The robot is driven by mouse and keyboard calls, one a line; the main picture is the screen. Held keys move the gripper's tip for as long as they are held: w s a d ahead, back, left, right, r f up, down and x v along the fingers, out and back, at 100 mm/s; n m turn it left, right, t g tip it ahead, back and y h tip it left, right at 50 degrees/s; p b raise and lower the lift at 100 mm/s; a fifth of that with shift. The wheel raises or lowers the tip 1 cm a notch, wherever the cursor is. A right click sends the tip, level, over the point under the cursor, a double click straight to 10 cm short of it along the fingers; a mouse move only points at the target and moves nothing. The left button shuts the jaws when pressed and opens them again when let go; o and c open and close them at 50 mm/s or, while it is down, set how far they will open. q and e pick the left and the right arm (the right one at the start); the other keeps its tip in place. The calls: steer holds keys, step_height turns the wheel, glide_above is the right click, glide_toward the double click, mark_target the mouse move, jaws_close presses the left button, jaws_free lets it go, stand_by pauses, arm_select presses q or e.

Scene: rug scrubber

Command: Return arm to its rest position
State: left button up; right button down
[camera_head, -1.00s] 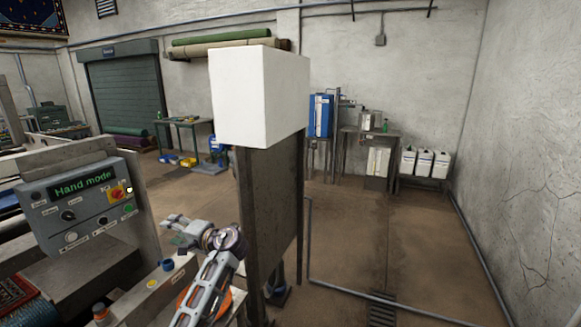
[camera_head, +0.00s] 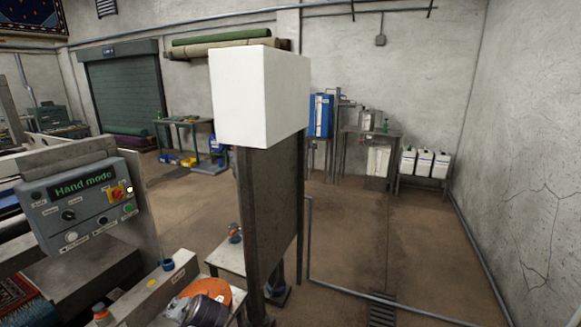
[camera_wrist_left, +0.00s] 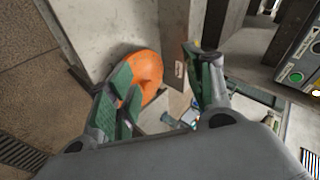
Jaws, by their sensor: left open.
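My left gripper (camera_wrist_left: 158,64) shows in the left wrist view, its two green-padded fingers spread apart with nothing held between them. Beyond the fingers is an orange disc (camera_wrist_left: 148,66) on a pale surface. The left gripper itself is out of the head view. My right gripper is in neither view.
A control panel (camera_head: 84,206) reading "Hand mode" stands at left, also partly in the left wrist view (camera_wrist_left: 302,60). A white box (camera_head: 245,95) on a dark post (camera_head: 268,205) stands in the middle. The floor (camera_head: 345,225) to the right is open.

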arm_select(q)
steer(key=s+d+f+g+h, duration=0.1)
steer(key=s+d+f+h, duration=0.15)
steer(key=s, duration=0.55)
steer(key=s+d+f+n+g+h, duration=0.1)
steer(key=s+d+h, duration=0.25)
steer(key=s, duration=0.35)
steer(key=s+d+f+h, duration=0.2)
steer(key=s+d, duration=0.1)
steer(key=s, duration=0.5)
step_height(320, 180, down, 32)
steer(key=s+g, duration=0.2)
steer(key=s+a+f, duration=0.2)
steer(key=s+f, duration=0.8)
steer(key=s, duration=0.1)
steer(key=s+a+f+g, duration=0.1)
steer(key=s+f, duration=0.9)
steer(key=s, duration=0.1)
steer(key=shift+s+a+f, duration=0.35)
steer(key=shift+s, duration=0.05)
